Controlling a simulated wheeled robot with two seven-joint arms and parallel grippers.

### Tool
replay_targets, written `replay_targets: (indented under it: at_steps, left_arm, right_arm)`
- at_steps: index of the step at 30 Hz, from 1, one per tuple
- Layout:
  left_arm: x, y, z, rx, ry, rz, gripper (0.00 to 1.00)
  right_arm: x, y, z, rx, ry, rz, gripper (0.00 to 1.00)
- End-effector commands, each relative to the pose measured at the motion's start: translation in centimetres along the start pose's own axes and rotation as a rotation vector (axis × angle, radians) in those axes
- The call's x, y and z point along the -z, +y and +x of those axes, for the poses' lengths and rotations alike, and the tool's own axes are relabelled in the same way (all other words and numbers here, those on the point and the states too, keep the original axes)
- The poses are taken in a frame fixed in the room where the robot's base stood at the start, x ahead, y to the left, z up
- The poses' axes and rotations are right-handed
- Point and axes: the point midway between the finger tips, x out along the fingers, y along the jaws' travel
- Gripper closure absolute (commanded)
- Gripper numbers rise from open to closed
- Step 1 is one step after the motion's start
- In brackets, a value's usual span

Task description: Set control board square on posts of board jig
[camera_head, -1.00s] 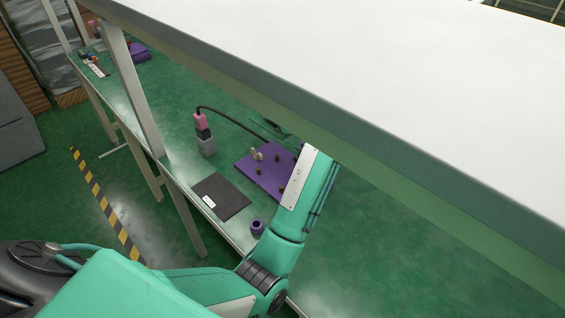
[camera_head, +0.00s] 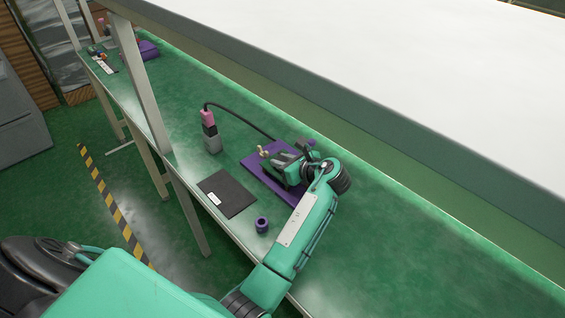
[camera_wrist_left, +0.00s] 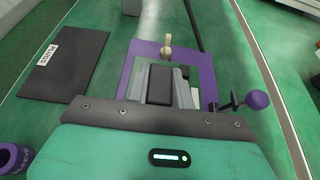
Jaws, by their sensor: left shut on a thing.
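The purple board jig (camera_head: 256,161) is a flat plate on the green bench; it also shows in the left wrist view (camera_wrist_left: 208,75). A small beige piece (camera_wrist_left: 168,45) stands up near its far edge. My left gripper (camera_head: 284,172) is over the jig, shut on what looks like the control board. The held thing is mostly hidden by the fingers; only grey-green parts show beside the dark block in the left wrist view (camera_wrist_left: 160,84). I cannot tell whether it touches the posts, which are hidden. My right gripper is not in view.
A black mat (camera_head: 227,194) with a white label and a purple ring (camera_head: 262,224) lie near the front edge. A pink-topped tool (camera_head: 208,118) with a black cable stands in a grey holder. A purple ball knob (camera_wrist_left: 258,99) is right of the gripper. A white shelf (camera_head: 400,60) overhangs.

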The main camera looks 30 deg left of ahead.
Motion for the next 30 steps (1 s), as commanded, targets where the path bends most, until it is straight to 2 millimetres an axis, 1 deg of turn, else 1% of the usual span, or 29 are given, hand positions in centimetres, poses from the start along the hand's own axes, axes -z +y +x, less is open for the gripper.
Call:
replay_targets:
  at_steps: [1, 6, 10, 14, 15, 17, 18, 30]
  left_arm:
    - [0.3, 0.0, 0.1, 0.000, -0.001, 0.000, 1.00]
    - [0.2, 0.0, 0.1, 0.000, -0.001, -0.002, 1.00]
    - [0.3, 0.0, 0.1, 0.000, 0.000, -0.001, 1.00]
    - [0.4, 0.0, 0.2, 0.000, 0.000, -0.001, 1.00]
    - [0.5, 0.0, 0.2, 0.000, 0.000, -0.002, 0.69]
    - [0.5, 0.0, 0.2, 0.000, 0.000, -0.002, 0.57]
    - [0.5, 0.0, 0.2, 0.000, 0.000, -0.002, 0.55]
    - [0.3, 0.0, 0.1, 0.001, 0.000, -0.002, 0.55]
  right_arm:
    - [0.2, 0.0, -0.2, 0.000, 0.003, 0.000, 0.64]
    - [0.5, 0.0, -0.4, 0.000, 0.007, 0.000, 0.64]
    - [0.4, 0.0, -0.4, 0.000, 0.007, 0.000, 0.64]
    - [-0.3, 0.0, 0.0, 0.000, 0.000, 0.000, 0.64]
    - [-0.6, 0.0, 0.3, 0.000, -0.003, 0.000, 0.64]
    - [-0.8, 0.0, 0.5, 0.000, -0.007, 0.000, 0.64]
    - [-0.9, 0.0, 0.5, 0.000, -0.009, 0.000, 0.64]
    - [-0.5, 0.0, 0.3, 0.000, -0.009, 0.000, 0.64]
